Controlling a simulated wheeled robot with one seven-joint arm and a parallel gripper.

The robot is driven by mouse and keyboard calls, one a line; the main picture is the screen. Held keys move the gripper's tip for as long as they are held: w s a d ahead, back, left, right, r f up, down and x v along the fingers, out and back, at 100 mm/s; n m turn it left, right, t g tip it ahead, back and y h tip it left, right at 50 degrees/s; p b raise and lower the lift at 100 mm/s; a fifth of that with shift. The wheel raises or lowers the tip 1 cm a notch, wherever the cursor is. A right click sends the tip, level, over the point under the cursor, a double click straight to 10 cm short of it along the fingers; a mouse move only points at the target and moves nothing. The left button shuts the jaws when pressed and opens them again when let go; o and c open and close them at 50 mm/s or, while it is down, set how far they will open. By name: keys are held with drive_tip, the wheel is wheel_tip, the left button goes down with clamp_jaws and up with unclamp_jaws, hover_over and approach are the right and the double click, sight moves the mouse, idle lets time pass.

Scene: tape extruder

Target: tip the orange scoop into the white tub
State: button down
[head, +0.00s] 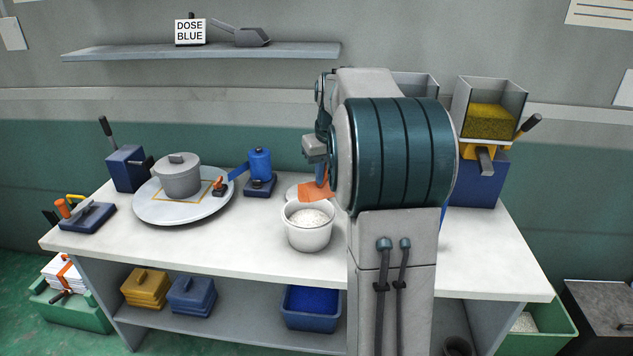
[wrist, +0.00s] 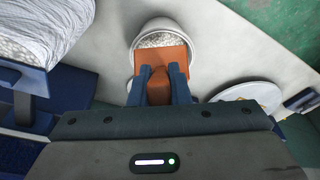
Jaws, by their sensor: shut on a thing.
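The white tub (head: 308,238) stands on the bench, left of my arm, with whitish granules inside. It also shows at the top of the wrist view (wrist: 136,52). The orange scoop (head: 314,192) is just behind and above the tub's far rim in the head view. In the wrist view the scoop (wrist: 164,56) overlaps the tub's near edge. My gripper (wrist: 161,74) is shut on the scoop's handle, a blue finger on each side. In the head view my arm hides most of the gripper. I cannot tell the scoop's exact tilt or what it holds.
A round plate (head: 215,210) with a grey lidded pot (head: 179,178) lies to the left. A blue canister (head: 260,165) stands behind the tub. A blue machine with a yellow-filled hopper (head: 490,122) stands at the right. The bench front left of the tub is clear.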

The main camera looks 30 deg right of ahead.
drive_tip(key=shift+s+f+t+b, duration=0.3)
drive_tip(key=shift+f+b, duration=0.35)
drive_tip(key=shift+b, duration=0.55)
drive_tip(key=s+f+t+b, duration=0.3)
drive_tip(key=t+b, duration=0.1)
drive_tip(key=b, duration=1)
drive_tip(key=shift+s+a+f, duration=0.1)
drive_tip(key=shift+s+f, duration=0.15)
drive_tip(key=shift+r, duration=0.1)
drive_tip(key=f+t+b, duration=0.1)
drive_tip(key=b, duration=0.3)
drive_tip(key=s+f+t+b, duration=0.1)
drive_tip(key=f+b, duration=0.1)
drive_tip(key=b, duration=0.3)
drive_tip(key=shift+s+a, duration=0.1)
